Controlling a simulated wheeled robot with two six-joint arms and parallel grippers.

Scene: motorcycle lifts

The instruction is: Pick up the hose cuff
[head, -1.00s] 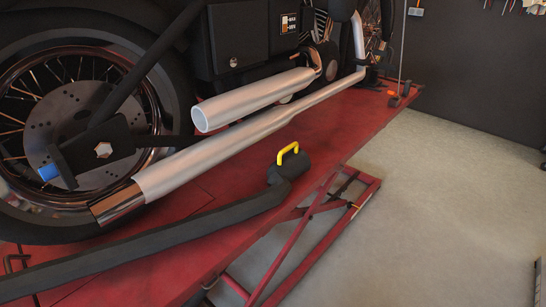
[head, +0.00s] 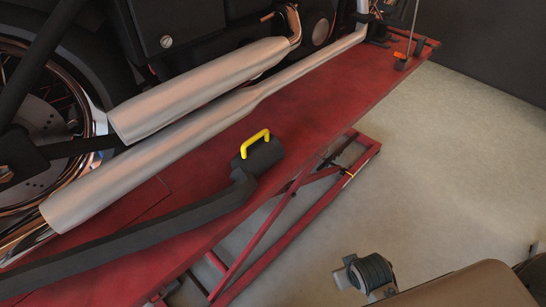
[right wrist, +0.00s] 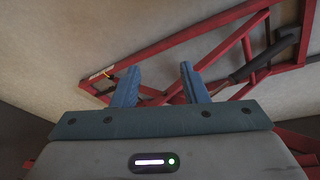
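The hose cuff (head: 264,158) is a short black cylinder with a yellow handle (head: 255,142) on top, at the end of a thick dark hose (head: 150,235). In the head view it lies on the red lift platform, near the platform's right edge. My right arm shows at the lower right of the head view, well apart from the cuff; its fingertips are not clear there. In the right wrist view my right gripper (right wrist: 160,86) is open, with nothing between its two blue fingers. I cannot identify the cuff in that view. My left gripper is not in view.
A motorcycle with two silver exhaust pipes (head: 200,90) stands on the red platform (head: 325,105), just left of the cuff. The red lift frame (head: 262,238) slants below the platform edge. The grey floor (head: 440,150) to the right is clear.

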